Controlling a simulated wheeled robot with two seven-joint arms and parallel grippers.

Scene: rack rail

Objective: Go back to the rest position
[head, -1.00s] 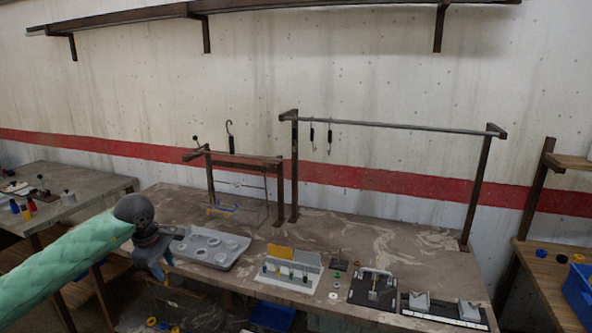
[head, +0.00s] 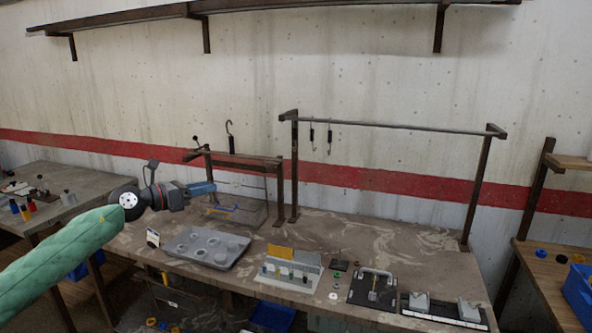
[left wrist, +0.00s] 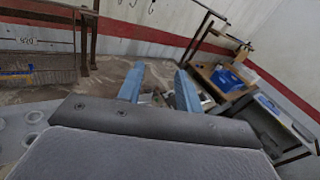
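My left gripper (head: 212,187) is raised over the left end of the main workbench and points to the right. In the left wrist view its two blue fingers (left wrist: 158,84) stand apart with nothing held between them. The gripper is in front of a dark frame stand and above a grey tray. My right gripper shows in neither view.
The grey tray (head: 207,249) with round cups lies below my left gripper. The frame stand (head: 281,195) and a tall rail rack (head: 398,126) with hanging hooks stand behind. Fixtures (head: 372,288) line the bench's front edge. Side tables flank the bench.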

